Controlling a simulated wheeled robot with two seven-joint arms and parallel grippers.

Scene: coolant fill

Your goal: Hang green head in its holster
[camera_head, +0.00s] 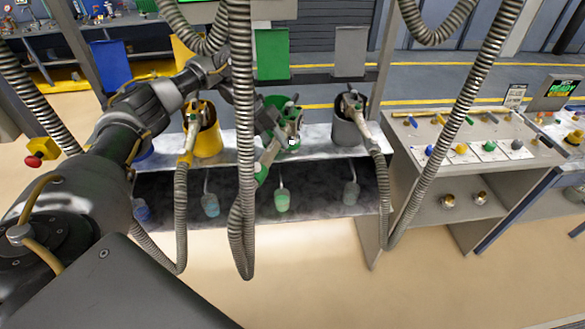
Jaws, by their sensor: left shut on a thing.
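My left gripper (280,128) reaches in from the left and is shut on the green head (270,153). The green head is tilted, its upper end at the green holster (291,149) and its green-banded lower end to the left with the hose below. The green holster is a cup on the grey shelf. The head overlaps the cup in this view, and I cannot tell whether it sits inside it or in front of it. A thick hose and my gripper hide part of both. My right gripper is not in view.
A yellow holster (208,143) and a grey holster (346,132) flank the green one, each with its own head. Ribbed hoses (241,120) hang across the front. A counter (445,140) with coloured knobs stands at the right. The floor in front is clear.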

